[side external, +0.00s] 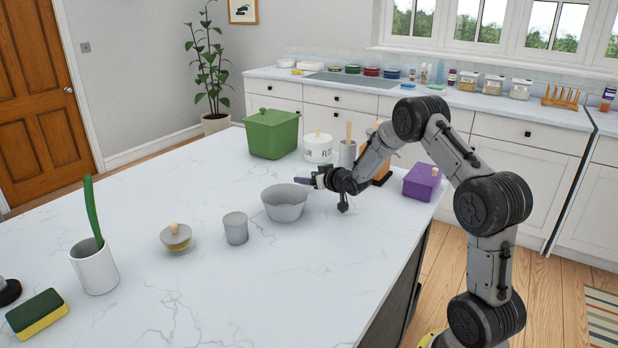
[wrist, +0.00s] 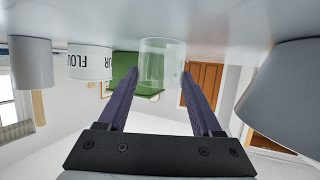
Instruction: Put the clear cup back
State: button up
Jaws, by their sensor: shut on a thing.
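The clear cup (wrist: 162,62) is see-through and shows between the two purple fingers in the wrist view, which is upside down. My gripper (wrist: 160,78) is shut on it, one finger on each side. In the side view my gripper (side external: 308,181) is low over the white counter, just behind and right of the grey bowl (side external: 285,205), and points left. I cannot make out the cup there. The cup's base is close to the counter surface; whether it touches is unclear.
A green lidded box (side external: 272,135), a white flour canister (side external: 318,148) and a grey utensil holder (side external: 347,153) stand behind. A purple box (side external: 422,182) is to the right. A grey cup (side external: 236,228) and lidded pot (side external: 176,238) stand left. The counter's left-back area is clear.

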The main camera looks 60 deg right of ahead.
jog(key=o, duration=1.5)
